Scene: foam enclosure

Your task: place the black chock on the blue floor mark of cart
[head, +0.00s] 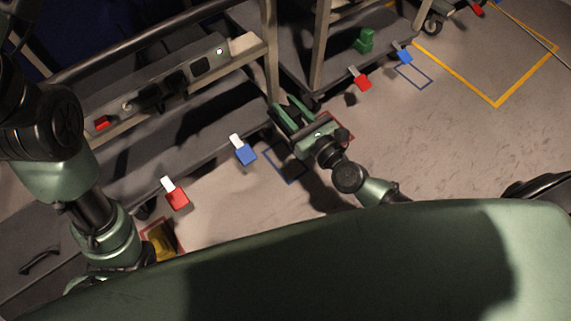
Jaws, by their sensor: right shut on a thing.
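My right gripper (292,112) is beside the cart's corner post, above the floor. Its green fingers are shut on a dark thing, taken to be the black chock, mostly hidden between them. A blue floor mark (268,164), a thin blue outline, lies on the floor below and left of the gripper, next to the near cart's (200,150) blue tag (243,150). My right wrist and forearm cover part of the floor beside it. A second blue floor mark (427,80) lies farther off by another cart. My left arm is at the left; its gripper does not show.
A red tag (174,193) hangs on the near cart, with a yellow block (161,241) on the floor below it. A green block (365,40) sits on the far cart's low shelf. The cart posts stand close to my right gripper. Open floor lies to the right.

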